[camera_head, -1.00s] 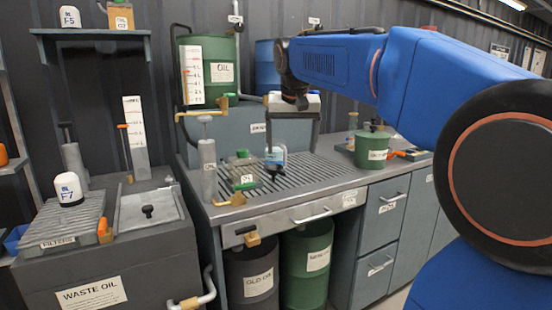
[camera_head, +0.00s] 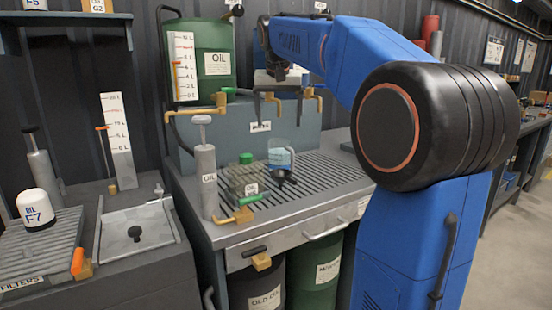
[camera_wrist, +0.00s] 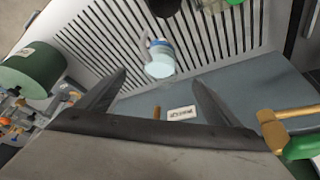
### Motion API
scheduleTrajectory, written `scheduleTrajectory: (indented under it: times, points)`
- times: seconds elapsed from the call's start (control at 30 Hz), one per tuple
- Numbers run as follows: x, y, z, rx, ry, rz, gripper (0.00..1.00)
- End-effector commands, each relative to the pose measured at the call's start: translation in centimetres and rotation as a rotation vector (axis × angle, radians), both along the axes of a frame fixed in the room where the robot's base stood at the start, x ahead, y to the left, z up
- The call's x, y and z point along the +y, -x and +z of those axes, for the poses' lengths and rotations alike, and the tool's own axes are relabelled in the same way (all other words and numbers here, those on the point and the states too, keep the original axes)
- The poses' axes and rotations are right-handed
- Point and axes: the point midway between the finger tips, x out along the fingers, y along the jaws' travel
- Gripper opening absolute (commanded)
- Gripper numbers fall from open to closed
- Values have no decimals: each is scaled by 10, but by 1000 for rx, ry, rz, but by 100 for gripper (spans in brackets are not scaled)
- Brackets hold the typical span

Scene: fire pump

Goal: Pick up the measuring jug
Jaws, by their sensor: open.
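The measuring jug (camera_head: 281,155) is a small clear vessel with a blue band or blue contents. It stands on the slatted grey bench top, right of a small green-capped container (camera_head: 246,177). It also shows in the wrist view (camera_wrist: 160,58), upper middle, beyond the fingers. The jug is apart from the fingers. A black object (camera_head: 284,176) sits just in front of its base.
A grey pump (camera_head: 205,180) stands left of the jug. Behind is a blue-grey box (camera_head: 230,134) with brass taps (camera_head: 222,104) and a green oil drum (camera_head: 215,60). A green can (camera_wrist: 32,68) shows at the wrist view's left. The slatted bench top (camera_head: 325,180) is clear right of the jug.

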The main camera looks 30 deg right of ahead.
Motion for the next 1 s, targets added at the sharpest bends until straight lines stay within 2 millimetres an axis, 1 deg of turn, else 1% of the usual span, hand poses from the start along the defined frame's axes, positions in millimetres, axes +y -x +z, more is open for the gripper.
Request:
scheduleTrajectory:
  times: [0.07,0.17,0.5,0.7,0.8,1.0]
  points:
    - [-1,-1,-4,1,0,-1,86]
    - [-4,-5,-17,2,-1,-1,86]
    - [-17,-24,-73,3,-1,-1,86]
    - [-23,-34,-100,2,-1,-1,86]
    - [-25,-37,-108,1,-1,-1,86]
    - [-27,-39,-115,1,-1,-1,86]
